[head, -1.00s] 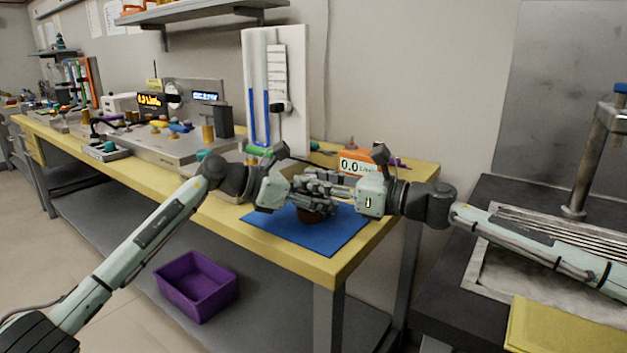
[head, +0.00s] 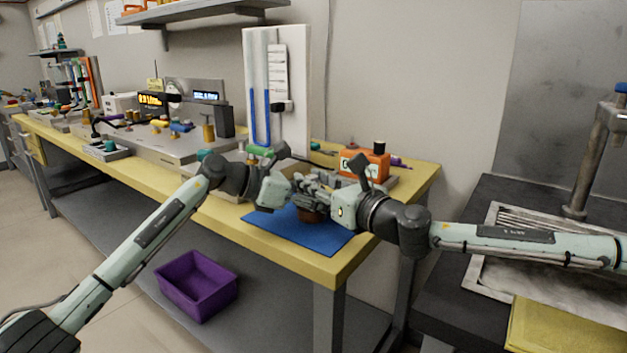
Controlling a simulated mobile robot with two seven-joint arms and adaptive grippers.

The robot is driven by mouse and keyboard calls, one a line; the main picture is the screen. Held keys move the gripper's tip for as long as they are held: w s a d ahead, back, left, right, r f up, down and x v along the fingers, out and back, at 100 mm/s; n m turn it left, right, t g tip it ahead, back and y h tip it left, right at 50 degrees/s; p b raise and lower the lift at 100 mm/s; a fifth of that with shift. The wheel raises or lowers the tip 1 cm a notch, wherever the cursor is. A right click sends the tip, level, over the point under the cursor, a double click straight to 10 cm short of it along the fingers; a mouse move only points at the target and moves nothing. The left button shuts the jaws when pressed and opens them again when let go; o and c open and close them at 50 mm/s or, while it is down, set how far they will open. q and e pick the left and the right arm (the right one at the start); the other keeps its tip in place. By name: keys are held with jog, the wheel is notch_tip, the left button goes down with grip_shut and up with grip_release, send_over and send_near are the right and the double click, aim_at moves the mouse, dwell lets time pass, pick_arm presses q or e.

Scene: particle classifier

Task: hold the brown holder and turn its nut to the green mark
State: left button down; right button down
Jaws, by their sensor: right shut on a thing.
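The brown holder (head: 312,215) stands on the blue mat (head: 285,235), with only its lower part showing below the fingers. The nut and the green mark are hidden behind the grippers. My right gripper (head: 322,188) reaches in from the right at the top of the holder and is shut, apparently on the nut, though the contact itself is covered. My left gripper (head: 300,194) comes in from the left beside the holder. Its fingers overlap those of the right gripper, so I cannot tell whether they are closed on anything.
An orange device with a display (head: 366,164) stands just behind my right gripper. A purple bin (head: 195,287) sits on the shelf below. A dark worktop (head: 455,310) is at the right.

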jog(key=shift+a+r+m+t+h, duration=0.1)
jog(key=shift+m+t+h, duration=0.45)
jog(key=shift+h, duration=0.25)
jog(key=shift+m, duration=0.25)
jog(key=c, duration=1.2)
grip_release()
jog(key=v, duration=0.7)
jog(key=shift+s, duration=0.35)
pick_arm(q)
jog(key=shift+a, duration=0.1)
jog(key=c, duration=0.6)
grip_release()
jog(key=shift+c, duration=0.2)
